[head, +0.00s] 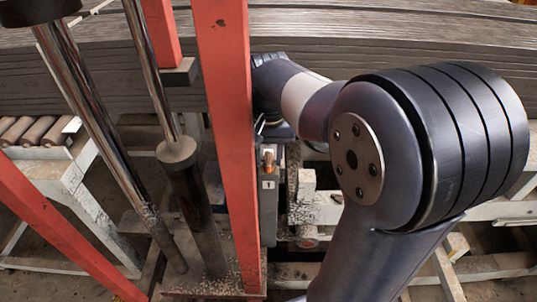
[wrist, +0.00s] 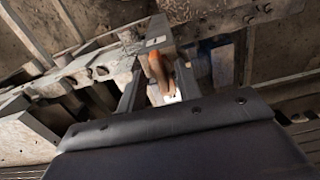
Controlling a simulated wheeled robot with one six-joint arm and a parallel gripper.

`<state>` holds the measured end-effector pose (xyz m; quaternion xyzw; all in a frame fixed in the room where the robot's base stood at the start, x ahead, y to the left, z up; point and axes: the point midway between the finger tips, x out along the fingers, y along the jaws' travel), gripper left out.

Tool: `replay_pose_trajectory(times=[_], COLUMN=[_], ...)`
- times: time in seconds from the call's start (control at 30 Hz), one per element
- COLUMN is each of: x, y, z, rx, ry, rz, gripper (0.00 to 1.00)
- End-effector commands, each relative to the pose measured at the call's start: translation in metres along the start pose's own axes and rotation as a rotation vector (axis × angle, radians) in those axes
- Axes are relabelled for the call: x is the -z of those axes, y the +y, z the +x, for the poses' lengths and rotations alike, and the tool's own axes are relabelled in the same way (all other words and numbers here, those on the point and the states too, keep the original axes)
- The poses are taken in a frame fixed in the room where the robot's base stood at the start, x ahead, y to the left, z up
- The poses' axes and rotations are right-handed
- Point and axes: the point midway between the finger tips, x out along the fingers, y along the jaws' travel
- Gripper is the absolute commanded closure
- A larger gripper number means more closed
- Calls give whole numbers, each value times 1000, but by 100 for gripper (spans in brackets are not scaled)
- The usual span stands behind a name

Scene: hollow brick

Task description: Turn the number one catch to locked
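The number one catch (head: 268,158) has a small orange-brown handle above a plate marked "1" (head: 268,184), just right of a red upright in the head view. In the wrist view the orange handle (wrist: 157,68) stands between the two fingers of my gripper (wrist: 159,72). The fingers are apart, one on each side of the handle, with gaps showing; I cannot tell how deep the handle sits between them. In the head view my gripper is mostly hidden behind my arm and the red upright, just above the catch. I cannot read whether the catch is locked.
A red upright (head: 228,130) stands close left of the catch. Metal rods (head: 110,130) are further left. A stack of long grey boards (head: 400,30) runs across the back. Pale frame rails (head: 480,209) lie low on the right, and rollers (head: 35,130) on the left.

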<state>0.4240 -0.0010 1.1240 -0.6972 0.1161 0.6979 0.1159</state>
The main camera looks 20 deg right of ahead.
Motion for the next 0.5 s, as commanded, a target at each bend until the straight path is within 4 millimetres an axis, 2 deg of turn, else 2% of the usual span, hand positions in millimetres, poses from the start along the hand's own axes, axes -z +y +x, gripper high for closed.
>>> replay_pose_trajectory(times=[0.17,0.5], x=[1,1], y=[0,0], z=[-22,-88], rx=[2,1], ry=[6,4], rz=[0,0], gripper=[67,67])
